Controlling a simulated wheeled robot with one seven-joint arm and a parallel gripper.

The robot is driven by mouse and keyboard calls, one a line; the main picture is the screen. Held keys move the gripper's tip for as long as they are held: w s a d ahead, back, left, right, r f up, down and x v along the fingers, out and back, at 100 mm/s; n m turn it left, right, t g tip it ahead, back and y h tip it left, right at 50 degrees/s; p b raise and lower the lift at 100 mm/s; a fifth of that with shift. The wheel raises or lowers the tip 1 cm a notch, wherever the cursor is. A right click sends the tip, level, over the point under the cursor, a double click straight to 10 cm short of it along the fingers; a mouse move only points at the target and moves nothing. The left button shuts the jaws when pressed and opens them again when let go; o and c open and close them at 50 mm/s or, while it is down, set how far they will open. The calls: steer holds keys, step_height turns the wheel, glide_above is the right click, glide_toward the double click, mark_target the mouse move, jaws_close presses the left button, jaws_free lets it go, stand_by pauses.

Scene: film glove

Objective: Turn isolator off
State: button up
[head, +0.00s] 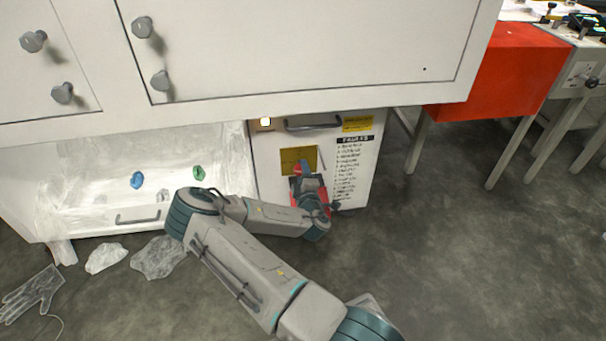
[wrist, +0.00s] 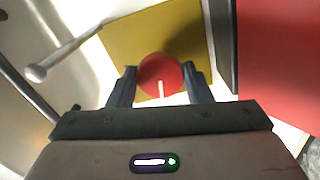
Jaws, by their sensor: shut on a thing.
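The isolator is a round red knob (wrist: 161,74) with a white line on its face, set on a yellow plate (wrist: 183,32). In the wrist view the white line points down, toward my gripper's palm. My gripper (wrist: 160,82) is shut on the knob, with one dark finger on each side. In the head view the yellow plate (head: 298,154) is on the front of a white cabinet (head: 268,160). My gripper (head: 302,172) is at the plate's lower part there, and it and my arm hide the knob.
A pale rod with a rounded end (wrist: 62,58) is left of the plate in the wrist view. A large red surface (wrist: 285,55) lies on the right. A white cupboard (head: 300,45) overhangs the cabinet. Clear film (head: 158,257) and a glove (head: 32,294) lie on the floor.

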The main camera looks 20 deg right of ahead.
steer(key=shift+n, duration=1.2)
steer(key=o, duration=1)
steer(key=shift+s, duration=0.1)
steer(key=p+v, duration=0.3)
steer(key=v, duration=1)
steer(key=shift+s+a+r+p, duration=0.1)
steer(key=shift+s+p, duration=0.2)
steer(key=shift+p, duration=0.05)
